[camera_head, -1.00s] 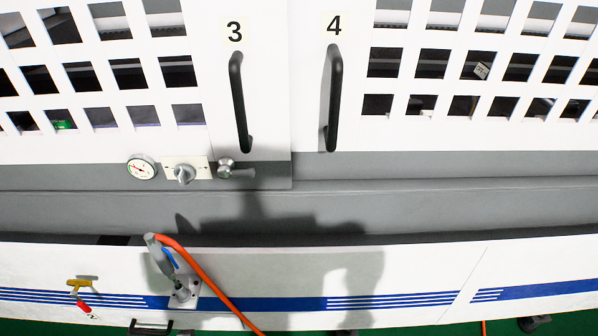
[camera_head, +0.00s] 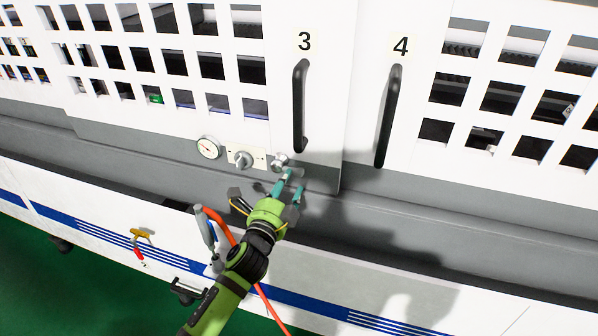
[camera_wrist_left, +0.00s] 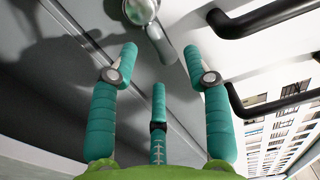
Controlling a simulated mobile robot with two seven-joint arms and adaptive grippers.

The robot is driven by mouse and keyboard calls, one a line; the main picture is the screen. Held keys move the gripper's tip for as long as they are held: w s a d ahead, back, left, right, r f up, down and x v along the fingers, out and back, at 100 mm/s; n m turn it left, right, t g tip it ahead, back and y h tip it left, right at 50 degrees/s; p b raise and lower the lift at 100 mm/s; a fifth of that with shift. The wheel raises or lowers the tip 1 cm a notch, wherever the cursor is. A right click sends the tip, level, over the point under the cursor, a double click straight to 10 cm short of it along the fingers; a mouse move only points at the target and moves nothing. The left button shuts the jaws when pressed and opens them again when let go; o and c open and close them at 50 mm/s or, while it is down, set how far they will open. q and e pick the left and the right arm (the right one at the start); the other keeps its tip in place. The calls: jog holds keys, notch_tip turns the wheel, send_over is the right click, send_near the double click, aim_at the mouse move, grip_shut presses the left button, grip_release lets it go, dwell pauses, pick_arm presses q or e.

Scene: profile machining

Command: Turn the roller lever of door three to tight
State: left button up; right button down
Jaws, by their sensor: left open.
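The roller lever (camera_head: 279,160) of door three is a small silver lever low on the machine front, below and left of the black handle under the number 3. In the left wrist view the roller lever (camera_wrist_left: 163,42) shows its round hub at the top, with its arm pointing down toward the gap between the fingers. My left gripper (camera_head: 290,181) is open, its teal fingers close to the lever and partly covering it in the head view. In the left wrist view the left gripper (camera_wrist_left: 160,68) has fingers on both sides of the lever's end; contact cannot be told.
Left of the lever are a knob (camera_head: 243,160) on a plate and a round gauge (camera_head: 208,147). The door three handle (camera_head: 299,105) and door four handle (camera_head: 389,116) stand out above. An orange hose (camera_head: 222,224) hangs behind my left arm.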

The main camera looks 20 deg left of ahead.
aim_at(293, 174)
pick_arm(q)
jog(key=w, duration=0.5)
jog(key=shift+w+p, duration=0.4)
jog(key=shift+w+a+f, duration=0.1)
jog(key=shift+a, duration=0.05)
grip_shut()
